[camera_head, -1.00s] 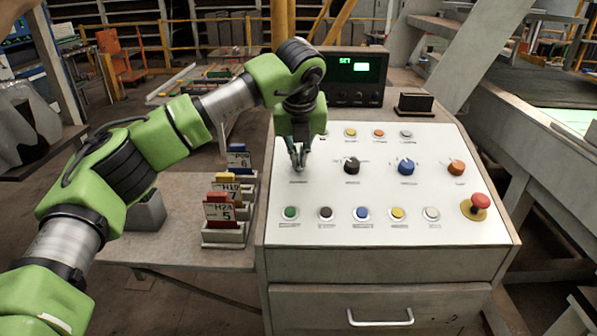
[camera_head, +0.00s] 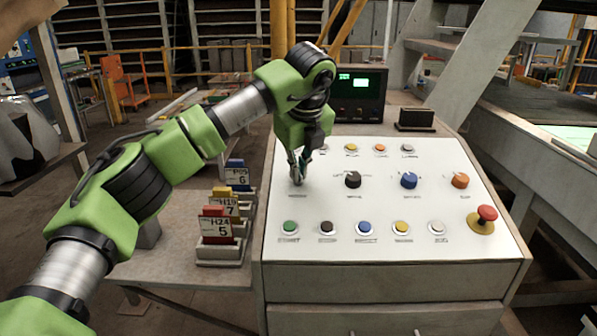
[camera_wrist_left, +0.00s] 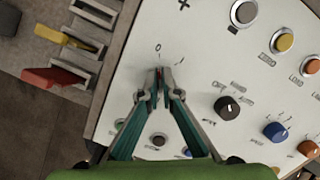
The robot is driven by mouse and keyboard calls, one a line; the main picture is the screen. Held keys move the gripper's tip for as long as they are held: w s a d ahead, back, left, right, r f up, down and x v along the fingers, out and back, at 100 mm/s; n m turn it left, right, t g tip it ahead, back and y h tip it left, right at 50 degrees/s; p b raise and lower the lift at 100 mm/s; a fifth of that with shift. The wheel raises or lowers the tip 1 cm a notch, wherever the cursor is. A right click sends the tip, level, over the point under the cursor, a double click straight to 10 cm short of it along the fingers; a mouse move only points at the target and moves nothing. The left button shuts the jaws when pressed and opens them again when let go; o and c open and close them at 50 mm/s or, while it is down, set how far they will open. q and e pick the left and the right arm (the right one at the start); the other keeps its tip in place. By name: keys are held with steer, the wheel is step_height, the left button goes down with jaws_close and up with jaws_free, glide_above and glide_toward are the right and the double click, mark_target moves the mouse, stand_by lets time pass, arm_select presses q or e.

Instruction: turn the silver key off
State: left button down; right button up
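A white control panel (camera_head: 330,205) carries knobs and buttons. My left gripper (camera_head: 297,182) points down at the panel's left side, left of the black knob (camera_head: 352,180). In the left wrist view its fingertips (camera_wrist_left: 160,74) come together at the key's spot, between the printed marks "0" and "/". The silver key is almost wholly hidden by the fingertips; they look closed on its thin head. Its exact angle cannot be read. My right gripper is not in view.
A blue knob (camera_head: 408,181), an orange knob (camera_head: 460,181) and a red emergency button (camera_head: 486,213) stand to the right. Rows of small buttons lie above and below. Tag holders (camera_head: 219,250) stand left of the panel. A green-lit display (camera_head: 358,85) stands behind.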

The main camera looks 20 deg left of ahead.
arm_select(q)
steer(key=shift+r, duration=0.1)
steer(key=c, duration=2.3)
jaws_free()
steer(key=v, duration=1.2)
